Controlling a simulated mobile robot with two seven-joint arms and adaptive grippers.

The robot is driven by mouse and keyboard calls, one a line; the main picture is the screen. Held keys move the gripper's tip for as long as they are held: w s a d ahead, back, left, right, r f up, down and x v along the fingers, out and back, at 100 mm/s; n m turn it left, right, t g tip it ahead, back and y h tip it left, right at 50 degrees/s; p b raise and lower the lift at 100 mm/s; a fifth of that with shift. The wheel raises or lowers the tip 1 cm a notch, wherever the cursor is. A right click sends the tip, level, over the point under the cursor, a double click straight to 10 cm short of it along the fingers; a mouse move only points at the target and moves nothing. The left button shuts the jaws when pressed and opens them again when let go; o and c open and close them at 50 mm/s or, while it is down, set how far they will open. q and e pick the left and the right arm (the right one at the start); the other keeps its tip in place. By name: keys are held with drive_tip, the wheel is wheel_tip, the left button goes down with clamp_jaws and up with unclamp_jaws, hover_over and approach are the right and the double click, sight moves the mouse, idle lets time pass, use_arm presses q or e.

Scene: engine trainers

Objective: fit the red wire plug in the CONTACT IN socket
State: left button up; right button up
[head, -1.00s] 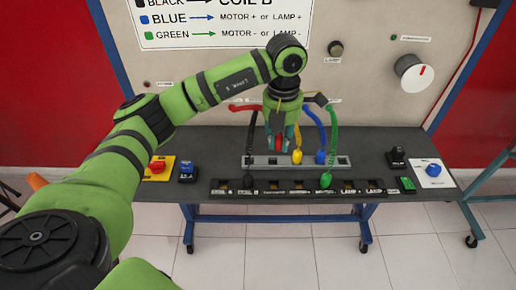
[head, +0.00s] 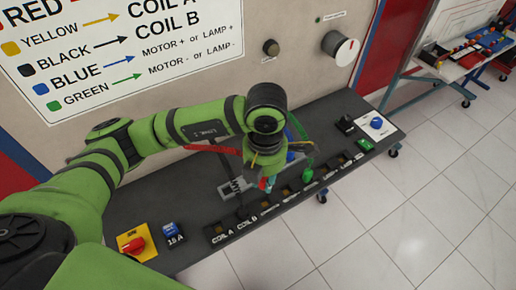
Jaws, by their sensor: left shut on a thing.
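My left gripper (head: 266,181) is shut on the red wire plug (head: 263,184), which shows as a small red piece between its fingertips. The red wire (head: 228,150) runs from the left to the gripper. The gripper hangs just behind the row of labelled sockets (head: 283,198) along the bench's front edge. COIL A and COIL B can be read at the left end; the label near the plug is too small to read, so I cannot tell which socket is CONTACT IN. The gap between plug and sockets cannot be judged. My right gripper is not in view.
The grey plug holder (head: 228,190) is partly behind my gripper. A black wire (head: 232,168) hangs on its left, and a green plug (head: 308,175) and blue plug (head: 290,156) hang to the right. A red button (head: 134,245) and a blue switch (head: 169,230) stand front left.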

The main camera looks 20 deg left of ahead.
use_arm(q)
drive_tip(key=shift+s+d, duration=0.15)
drive_tip(key=shift+s, duration=0.05)
drive_tip(key=shift+d+f+b, duration=0.35)
drive_tip(key=shift+f+b, duration=0.05)
drive_tip(key=shift+f, duration=0.2)
drive_tip(key=shift+d+f, duration=0.1)
drive_tip(key=shift+f, duration=0.25)
drive_tip(key=f+b, duration=0.1)
drive_tip(key=f, duration=0.1)
drive_tip(key=f+b, duration=0.1)
drive_tip(key=b, duration=0.1)
drive_tip(key=shift+a+f, duration=0.2)
drive_tip(key=shift+f, duration=0.2)
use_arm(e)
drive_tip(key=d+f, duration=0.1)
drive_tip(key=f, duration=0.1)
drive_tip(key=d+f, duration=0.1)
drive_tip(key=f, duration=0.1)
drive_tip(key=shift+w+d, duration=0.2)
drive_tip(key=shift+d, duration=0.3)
use_arm(q)
drive_tip(key=shift+b, duration=0.35)
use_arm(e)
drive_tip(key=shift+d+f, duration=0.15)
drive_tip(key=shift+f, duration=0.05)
